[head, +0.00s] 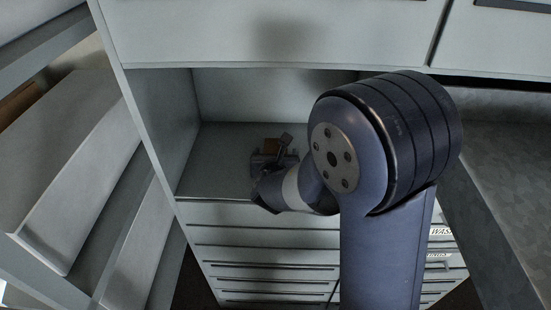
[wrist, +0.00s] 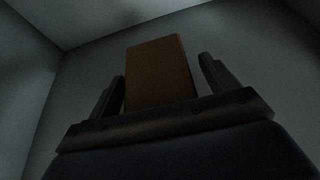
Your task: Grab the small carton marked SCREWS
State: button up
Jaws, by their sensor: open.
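A small brown carton (wrist: 160,72) stands upright between the two fingers of my gripper (wrist: 162,85) in the wrist view. The fingers are open, with a gap on each side of the carton. No lettering shows on the face I see, so I cannot read SCREWS on it.
The compartment (head: 215,150) has a left side wall, a back wall and a shelf floor with bare room left of my gripper. Labelled drawers (head: 265,240) lie below. A cabinet front (head: 270,35) overhangs above. Pale long panels (head: 75,150) stand at left.

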jog(key=shift+r, duration=0.1)
jog(key=c, duration=1.3)
